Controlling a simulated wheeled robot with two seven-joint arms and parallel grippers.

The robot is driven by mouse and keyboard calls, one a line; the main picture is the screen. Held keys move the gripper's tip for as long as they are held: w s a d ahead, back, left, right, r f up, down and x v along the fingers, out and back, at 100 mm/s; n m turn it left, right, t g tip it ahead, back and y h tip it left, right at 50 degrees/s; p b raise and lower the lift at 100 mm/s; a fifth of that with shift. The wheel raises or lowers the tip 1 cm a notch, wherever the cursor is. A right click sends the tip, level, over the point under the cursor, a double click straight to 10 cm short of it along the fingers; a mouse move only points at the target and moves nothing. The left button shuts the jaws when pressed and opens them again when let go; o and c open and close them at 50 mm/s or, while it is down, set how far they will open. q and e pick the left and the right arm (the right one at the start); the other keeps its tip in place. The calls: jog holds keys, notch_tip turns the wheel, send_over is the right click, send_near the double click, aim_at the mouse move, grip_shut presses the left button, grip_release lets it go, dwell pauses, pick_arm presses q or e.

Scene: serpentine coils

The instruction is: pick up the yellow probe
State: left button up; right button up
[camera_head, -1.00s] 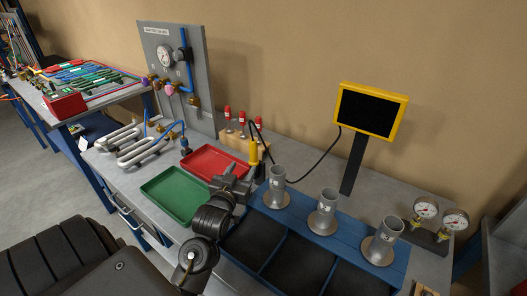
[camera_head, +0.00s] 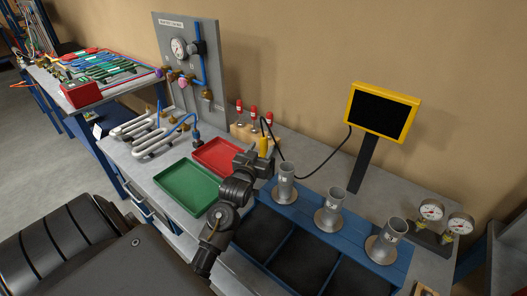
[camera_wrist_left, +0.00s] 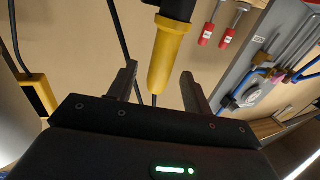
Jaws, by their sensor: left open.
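The yellow probe (camera_head: 263,146) stands upright near the wooden block at the back of the bench, with a black cable running from it to the yellow-framed screen. My left gripper (camera_head: 256,163) is just in front of it and hides its lower part. In the left wrist view, the probe (camera_wrist_left: 166,58) shows large between the two open fingers (camera_wrist_left: 159,72), nearer the left one, with a black upper part. The fingers look apart from it; how deep it sits between them I cannot tell. My right gripper is not in view.
A wooden block with red-capped tools (camera_head: 242,132) stands beside the probe. A red tray (camera_head: 199,150) and green tray (camera_head: 166,184) lie left of my gripper. A blue rack (camera_head: 309,220) with metal cups is to the right. The screen (camera_head: 379,112) stands behind.

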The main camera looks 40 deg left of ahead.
aim_at(262, 147)
pick_arm(q)
jog(key=x, duration=0.3)
jog(key=shift+w+a+p, duration=0.1)
jog(key=shift+w+p, duration=0.05)
jog(key=shift+p, duration=0.2)
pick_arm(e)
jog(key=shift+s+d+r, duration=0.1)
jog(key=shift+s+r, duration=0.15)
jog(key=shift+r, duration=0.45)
pick_arm(q)
jog(key=shift+c, duration=0.3)
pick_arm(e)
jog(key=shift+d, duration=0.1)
pick_arm(q)
grip_shut()
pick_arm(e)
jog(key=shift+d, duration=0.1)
